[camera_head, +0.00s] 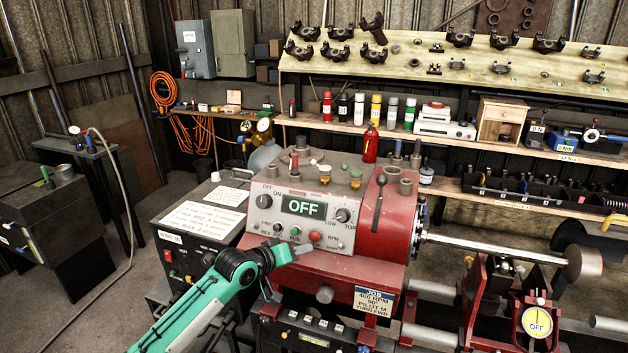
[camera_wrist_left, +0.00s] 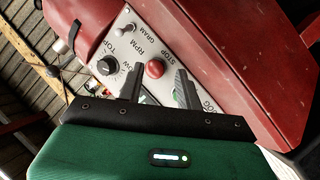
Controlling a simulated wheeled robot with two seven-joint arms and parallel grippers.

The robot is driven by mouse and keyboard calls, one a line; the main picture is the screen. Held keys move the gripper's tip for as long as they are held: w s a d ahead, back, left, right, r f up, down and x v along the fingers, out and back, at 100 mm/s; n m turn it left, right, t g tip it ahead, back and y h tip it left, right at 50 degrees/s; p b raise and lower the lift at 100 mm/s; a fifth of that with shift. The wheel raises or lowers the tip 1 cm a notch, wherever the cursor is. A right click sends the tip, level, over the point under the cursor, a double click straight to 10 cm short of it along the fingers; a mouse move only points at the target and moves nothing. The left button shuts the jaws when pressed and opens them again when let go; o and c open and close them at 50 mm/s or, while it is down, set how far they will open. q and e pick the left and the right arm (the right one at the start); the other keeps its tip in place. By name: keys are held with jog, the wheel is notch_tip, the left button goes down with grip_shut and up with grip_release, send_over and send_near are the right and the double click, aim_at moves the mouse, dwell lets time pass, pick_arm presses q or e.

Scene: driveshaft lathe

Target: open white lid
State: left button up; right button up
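No lid that is clearly the white one can be made out. A white box-like item (camera_head: 445,128) with a lighter piece and some red on top sits on the back shelf; I cannot tell whether it has a lid. My left gripper (camera_head: 303,249) is low at the front of the red lathe headstock, beside its grey control panel (camera_head: 268,205). In the left wrist view its two fingers (camera_wrist_left: 159,82) are apart, with nothing held between them, and the red stop button (camera_wrist_left: 155,69) shows behind them. My right gripper is not in view.
The red lathe (camera_head: 385,225) fills the middle, with a steel shaft (camera_head: 490,247) running right. A dark cabinet with white label sheets (camera_head: 202,219) stands to its left. Bottles and spray cans (camera_head: 376,108) line the back shelf. The floor at left has free room.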

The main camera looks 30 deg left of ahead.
aim_at(312, 163)
pick_arm(q)
jog(key=w+a+r+n+t, duration=0.2)
jog(key=a+r, duration=0.2)
jog(key=r, duration=0.4)
jog(key=w+a+r+n+t, duration=0.15)
jog(key=a+r, duration=0.25)
jog(key=r, duration=0.5)
jog(key=shift+t, duration=0.25)
jog(key=w+p, duration=0.1)
jog(key=w, duration=0.3)
jog(key=w+d+p, duration=0.1)
jog(key=w+p, duration=0.1)
jog(key=w, duration=0.2)
jog(key=w+p, duration=0.1)
jog(key=w, duration=0.4)
jog(key=shift+d+f+p, duration=0.1)
jog(key=shift+d+p, duration=0.05)
jog(key=shift+p, duration=0.25)
jog(key=shift+w+d+f, duration=0.1)
jog(key=shift+w, duration=0.6)
grip_shut()
